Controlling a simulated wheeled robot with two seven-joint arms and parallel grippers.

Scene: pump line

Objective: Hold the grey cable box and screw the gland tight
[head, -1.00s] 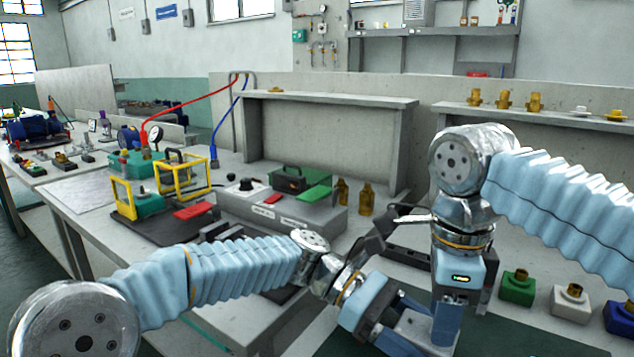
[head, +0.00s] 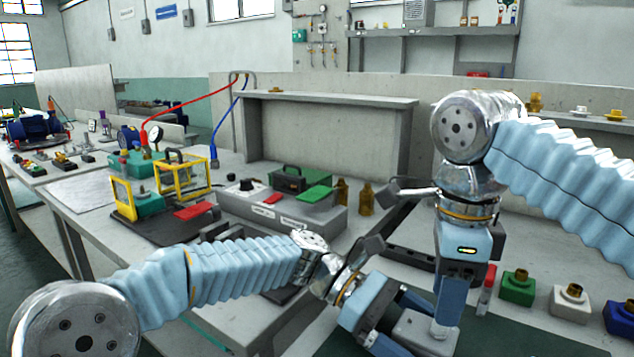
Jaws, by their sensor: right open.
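The grey cable box (head: 417,328) is at the bottom centre of the head view. My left gripper (head: 393,320) reaches it from the left and appears shut on it, with a blue finger along each side; the contact is partly hidden. My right gripper (head: 450,312) points down just over the right part of the box. It is open. Its near finger hides the spot behind it, and I cannot make out the gland or whether the fingers are around it.
Green (head: 517,290), white (head: 570,305) and blue (head: 619,318) boxes with brass fittings stand at the right. A red-and-white tube (head: 486,292) is close beside my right gripper. Brass bottles (head: 366,200) and a grey control unit (head: 283,212) stand behind my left arm.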

